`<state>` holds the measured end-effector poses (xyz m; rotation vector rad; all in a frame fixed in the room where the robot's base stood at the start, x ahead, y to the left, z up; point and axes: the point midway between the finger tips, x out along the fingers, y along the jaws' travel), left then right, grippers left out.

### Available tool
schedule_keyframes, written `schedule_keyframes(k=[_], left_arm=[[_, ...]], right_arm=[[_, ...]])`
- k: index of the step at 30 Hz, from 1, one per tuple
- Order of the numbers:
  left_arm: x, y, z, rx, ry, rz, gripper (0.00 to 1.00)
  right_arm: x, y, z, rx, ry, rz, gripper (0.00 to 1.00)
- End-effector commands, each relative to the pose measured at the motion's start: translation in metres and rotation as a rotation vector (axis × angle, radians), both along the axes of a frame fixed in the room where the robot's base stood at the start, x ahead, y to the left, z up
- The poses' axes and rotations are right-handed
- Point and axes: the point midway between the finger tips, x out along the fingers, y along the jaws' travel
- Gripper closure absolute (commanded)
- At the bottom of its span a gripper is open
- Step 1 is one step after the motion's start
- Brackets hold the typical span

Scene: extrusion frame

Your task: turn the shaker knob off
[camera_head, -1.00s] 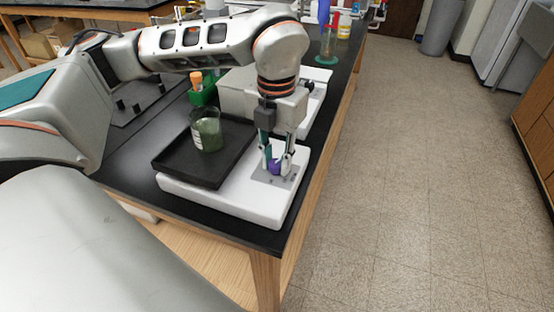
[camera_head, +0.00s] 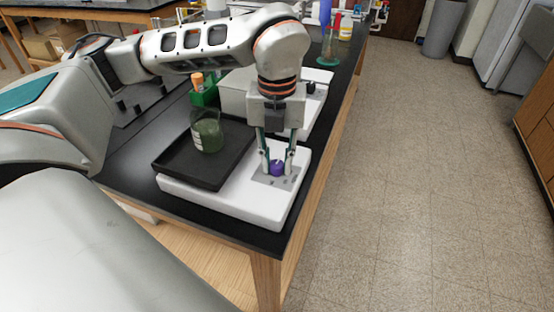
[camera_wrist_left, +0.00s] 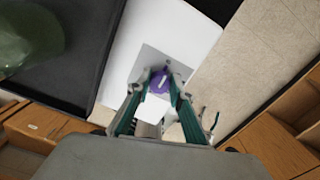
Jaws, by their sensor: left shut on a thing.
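The shaker is a white flat unit (camera_head: 222,203) with a black tray (camera_head: 186,168) on its left part and a grey panel on its right. A round purple knob (camera_head: 278,168) with a white mark on top sits on that panel. My left gripper (camera_head: 277,172) points down over the panel, with one finger on each side of the knob, shut on it. In the left wrist view the knob (camera_wrist_left: 162,80) sits between the fingertips, its white mark in sight. My right gripper is not in view.
A beaker of green liquid (camera_head: 208,134) stands on the black tray. Behind are a green rack (camera_head: 204,92) with an orange-capped tube and another white device (camera_head: 318,78). The bench's right edge is close to the shaker; open floor lies beyond.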

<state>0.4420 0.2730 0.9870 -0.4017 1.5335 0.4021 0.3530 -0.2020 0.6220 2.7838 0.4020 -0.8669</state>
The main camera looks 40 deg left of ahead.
Motion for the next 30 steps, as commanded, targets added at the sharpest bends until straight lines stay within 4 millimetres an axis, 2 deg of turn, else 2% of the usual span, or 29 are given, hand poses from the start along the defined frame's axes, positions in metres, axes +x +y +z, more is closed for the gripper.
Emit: schedule_keyframes(k=[6,7,9,18,22,26,30], left_arm=[[0.001,0.000,0.002,-0.001,-0.005,0.002,1.00],[0.001,0.000,0.002,-0.001,-0.004,0.002,0.74],[0.001,0.000,0.002,-0.001,-0.004,0.002,0.62],[0.000,0.000,0.001,0.000,-0.001,0.000,0.62],[0.001,0.000,0.007,0.000,-0.002,0.000,0.62],[0.001,0.000,0.027,-0.001,-0.005,0.001,0.62],[0.002,0.000,0.056,-0.001,-0.008,0.001,0.62]], right_arm=[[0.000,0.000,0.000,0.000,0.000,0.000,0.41],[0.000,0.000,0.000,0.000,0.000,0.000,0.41],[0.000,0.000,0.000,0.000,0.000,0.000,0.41],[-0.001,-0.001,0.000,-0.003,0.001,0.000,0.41],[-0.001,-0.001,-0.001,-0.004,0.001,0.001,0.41],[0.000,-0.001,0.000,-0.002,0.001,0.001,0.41],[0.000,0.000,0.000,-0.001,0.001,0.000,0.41]])
